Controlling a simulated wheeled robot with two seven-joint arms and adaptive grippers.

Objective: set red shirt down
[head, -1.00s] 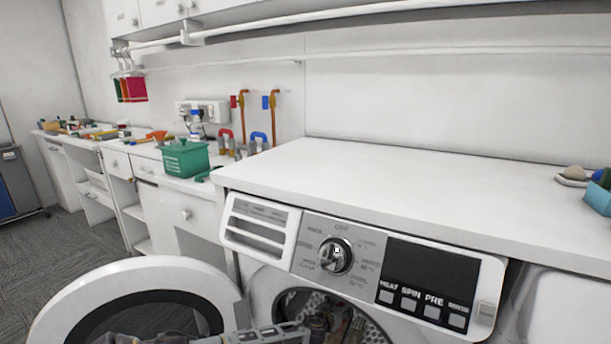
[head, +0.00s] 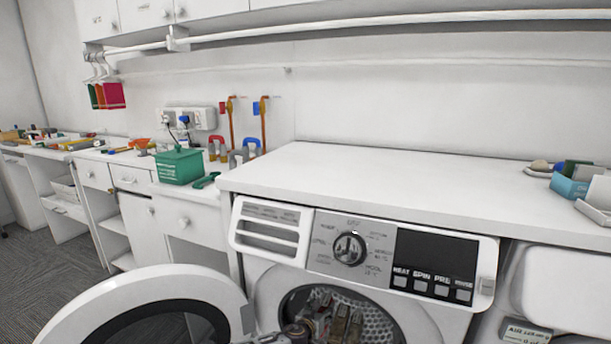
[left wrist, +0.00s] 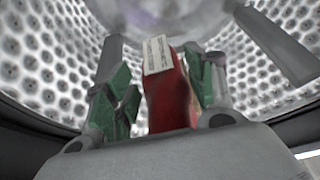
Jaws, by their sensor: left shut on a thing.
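The red shirt (left wrist: 168,102) is a folded red piece with a white label in the left wrist view, between the green-padded fingers of my left gripper (left wrist: 163,88). The gripper is shut on it, inside the perforated metal drum (left wrist: 50,70). In the head view, my left gripper (head: 342,322) reaches into the washing machine's (head: 262,284) round opening, with the drum wall (head: 380,322) around it. The shirt is hard to make out there. The lower part of the shirt is hidden by the gripper body. My right gripper is out of view.
The round washer door (head: 90,305) stands open at the left of the opening. The white worktop (head: 380,185) above is mostly clear, with small items at its right end. A green basket (head: 181,166) stands on the left counter. Red and green pieces hang from the rail (head: 110,95).

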